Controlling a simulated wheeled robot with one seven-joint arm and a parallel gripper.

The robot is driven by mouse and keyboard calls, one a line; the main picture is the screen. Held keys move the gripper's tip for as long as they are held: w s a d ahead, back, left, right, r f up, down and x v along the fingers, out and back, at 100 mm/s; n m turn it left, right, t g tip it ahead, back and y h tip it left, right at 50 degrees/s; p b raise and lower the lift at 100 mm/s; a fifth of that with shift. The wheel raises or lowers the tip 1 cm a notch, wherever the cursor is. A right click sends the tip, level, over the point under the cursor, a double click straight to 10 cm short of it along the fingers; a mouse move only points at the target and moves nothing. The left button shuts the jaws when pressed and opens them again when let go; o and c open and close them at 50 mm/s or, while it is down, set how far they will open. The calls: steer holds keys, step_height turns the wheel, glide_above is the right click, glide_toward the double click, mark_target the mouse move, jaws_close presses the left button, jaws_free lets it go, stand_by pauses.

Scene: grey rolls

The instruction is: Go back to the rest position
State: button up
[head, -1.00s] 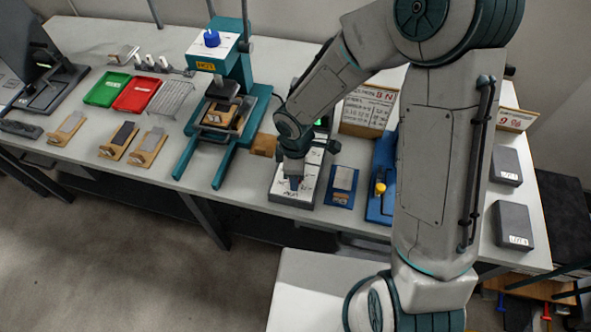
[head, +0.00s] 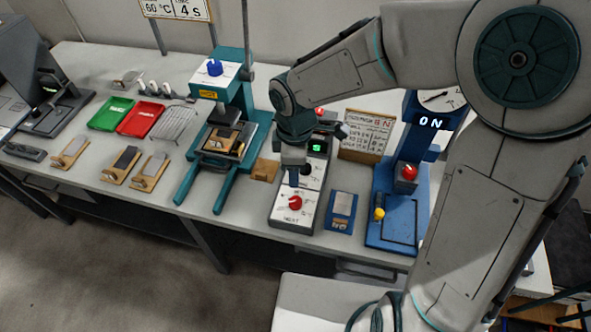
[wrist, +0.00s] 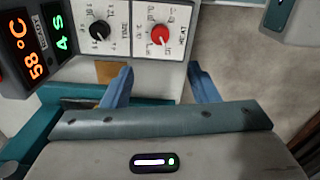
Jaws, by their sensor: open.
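My gripper (head: 293,172) hangs over the control box (head: 285,222) on the bench, its fingers pointing down. In the wrist view its two blue fingers (wrist: 162,86) are apart, with nothing between them. The box's red knob (head: 295,203) is clear of the fingers and also shows in the wrist view (wrist: 158,34). The black knob (wrist: 100,30) is beside it. The box's display reads 58 °C (wrist: 36,48) and 4 S. My forearm reaches across the right of the head view.
A teal press (head: 228,95) stands left of the box. A small blue block (head: 341,210) and a blue force tester (head: 397,200) reading 0 N stand to its right. Green (head: 112,115) and red (head: 140,119) trays and wooden holders lie further left. The floor in front is open.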

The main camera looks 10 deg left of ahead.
stand_by(0.5)
steer(key=s+d+r+m+t, duration=0.1)
steer(key=s+d+r+m, duration=0.1)
steer(key=d+r+m, duration=0.2)
steer(key=s+d+r+m+t, duration=0.1)
steer(key=s+d+r+m, duration=0.2)
steer(key=d+m, duration=0.5)
steer(key=s+d+r+m+t, duration=0.1)
steer(key=s+d+r+m, duration=0.2)
steer(key=d, duration=0.7)
step_height(320, 180, up, 2)
steer(key=m, duration=0.4)
steer(key=shift+d+t, duration=0.3)
steer(key=shift+d, duration=0.1)
